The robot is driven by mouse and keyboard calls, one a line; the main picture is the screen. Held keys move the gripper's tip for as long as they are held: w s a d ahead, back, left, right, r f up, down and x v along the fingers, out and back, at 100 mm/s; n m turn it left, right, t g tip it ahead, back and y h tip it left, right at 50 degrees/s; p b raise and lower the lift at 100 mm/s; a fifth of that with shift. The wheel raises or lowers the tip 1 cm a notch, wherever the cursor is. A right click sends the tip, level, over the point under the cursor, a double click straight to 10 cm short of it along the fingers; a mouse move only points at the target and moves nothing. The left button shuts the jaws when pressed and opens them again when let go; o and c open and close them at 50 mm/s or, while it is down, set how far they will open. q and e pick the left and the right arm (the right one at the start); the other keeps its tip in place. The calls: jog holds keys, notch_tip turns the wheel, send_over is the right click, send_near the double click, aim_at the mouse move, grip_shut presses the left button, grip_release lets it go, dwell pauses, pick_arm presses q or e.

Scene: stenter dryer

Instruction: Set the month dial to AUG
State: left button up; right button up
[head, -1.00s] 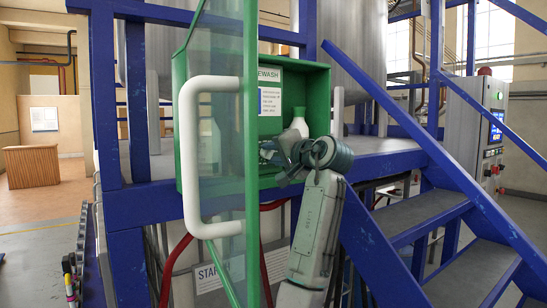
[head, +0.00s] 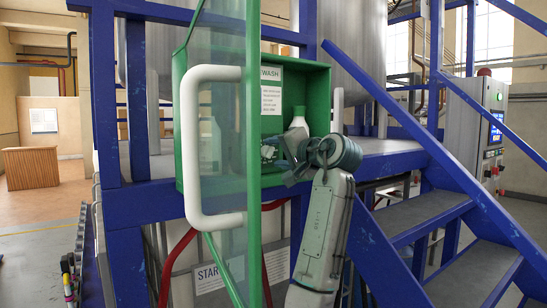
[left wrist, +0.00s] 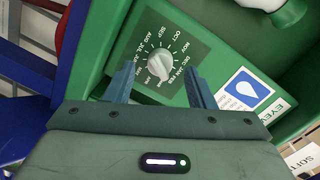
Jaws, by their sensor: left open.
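The month dial (left wrist: 160,64) shows in the left wrist view as a white knob on a dark plate with month names printed around it, set in the green box. I cannot tell surely which month the knob points at. My left gripper (left wrist: 160,88) is open, with one finger on each side of the lower part of the dial plate. The knob stands between and just beyond the fingertips, with nothing gripped. In the head view my left gripper (head: 286,170) is at the green box's opening, and the dial is not clearly visible there. My right gripper is not in view.
The green eyewash box (head: 318,88) holds a white bottle (head: 299,130). Its clear door (head: 226,120) with a white handle (head: 190,140) stands open left of my gripper. Blue railings and stairs (head: 420,215) are on the right.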

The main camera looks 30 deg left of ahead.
pick_arm(q)
jog(key=b+v, duration=0.3)
jog(key=v, duration=0.6)
jog(key=shift+w+f, duration=0.15)
